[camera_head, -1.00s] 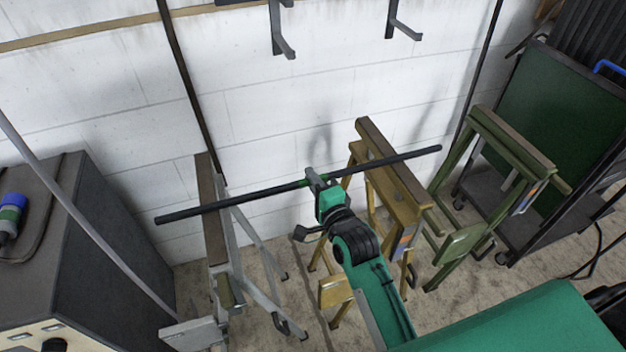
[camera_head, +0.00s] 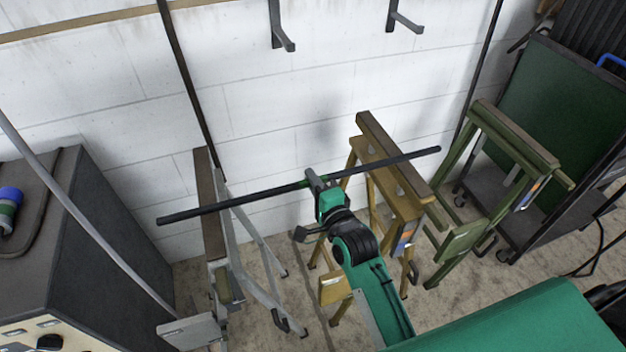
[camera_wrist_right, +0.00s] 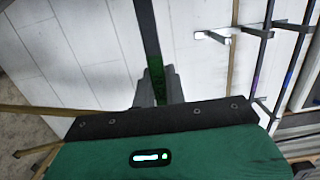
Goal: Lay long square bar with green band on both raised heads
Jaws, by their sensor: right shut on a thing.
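The long dark square bar (camera_head: 230,203) runs across the head view, its green band (camera_head: 303,184) beside my right gripper (camera_head: 314,179). My right gripper is shut on the bar near its middle. In the wrist view the bar (camera_wrist_right: 146,30) runs up from the jaws (camera_wrist_right: 155,88). The bar's left part crosses above the brown-topped head of the grey stand (camera_head: 209,190). Its right part crosses above the head of the yellow stand (camera_head: 375,135). I cannot tell whether the bar touches either head. My left gripper is not in view.
A green stand (camera_head: 515,135) stands right of the yellow one, with a dark green panel cart (camera_head: 570,110) behind it. A dark cabinet (camera_head: 105,245) is at left. The white wall (camera_head: 300,100) with brackets (camera_head: 283,40) is close behind the bar.

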